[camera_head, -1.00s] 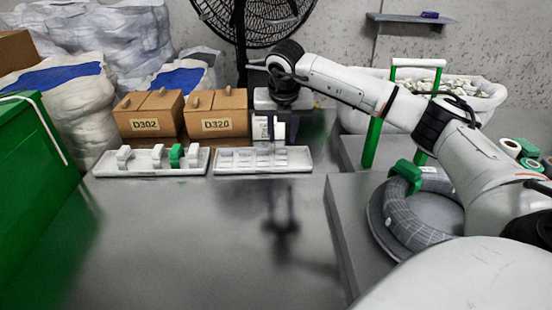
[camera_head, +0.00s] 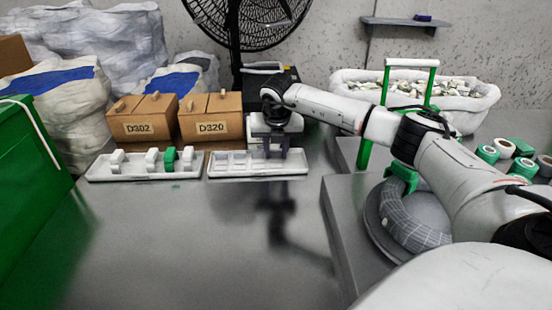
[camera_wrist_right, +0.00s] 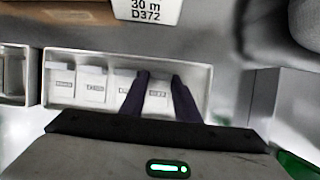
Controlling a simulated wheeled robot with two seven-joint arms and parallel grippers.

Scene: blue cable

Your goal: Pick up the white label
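Several small white labels with dark print lie in a row in the right-hand white tray (camera_head: 258,177). The right wrist view shows them clearly: one label (camera_wrist_right: 63,84) at the left, another (camera_wrist_right: 93,88) beside it, and a label (camera_wrist_right: 157,97) at the right, between my fingers. My right gripper (camera_head: 270,152) hangs over the right part of this tray. Its two dark fingers are apart, pointing down into the tray, in the right wrist view (camera_wrist_right: 159,76). I cannot tell whether they touch the label. My left gripper is out of view.
A left white tray (camera_head: 140,176) holds white blocks and a green block (camera_head: 169,160). Cardboard boxes D302 (camera_head: 140,127) and D320 (camera_head: 210,128) stand behind. A white D372 box (camera_wrist_right: 147,9) is behind the right tray. A grey cable coil (camera_head: 410,218) lies right. The front table is clear.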

